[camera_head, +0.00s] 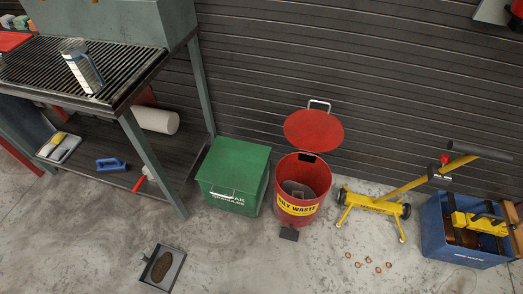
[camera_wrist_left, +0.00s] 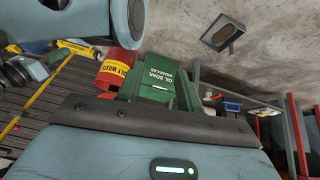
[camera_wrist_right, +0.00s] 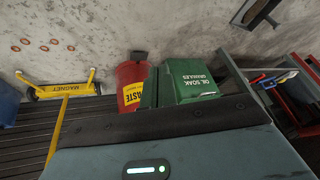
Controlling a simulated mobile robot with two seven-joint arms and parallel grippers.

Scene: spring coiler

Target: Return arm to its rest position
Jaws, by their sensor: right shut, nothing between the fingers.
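Neither arm shows in the head view. In the left wrist view, the blue-grey body of my left gripper fills the bottom, with a dark bolted strip. Two dark fingers of my left gripper (camera_wrist_left: 157,88) appear to stand apart in front of the green bin, with nothing seen held between them. In the right wrist view, a similar body with a lit green strip fills the bottom. The fingers of my right gripper (camera_wrist_right: 150,88) are together and empty, in line with the gap between the red can and the green bin. Part of a rounded arm link of mine shows at top left in the left wrist view.
The green granules bin (camera_head: 233,175) and red waste can (camera_head: 302,190), lid up, stand by the wall. A yellow magnet sweeper (camera_head: 380,204) and blue crate (camera_head: 460,243) are right. A bench (camera_head: 80,50) with a spray can (camera_head: 82,68) is left. A dark tray (camera_head: 163,268) lies on the floor.

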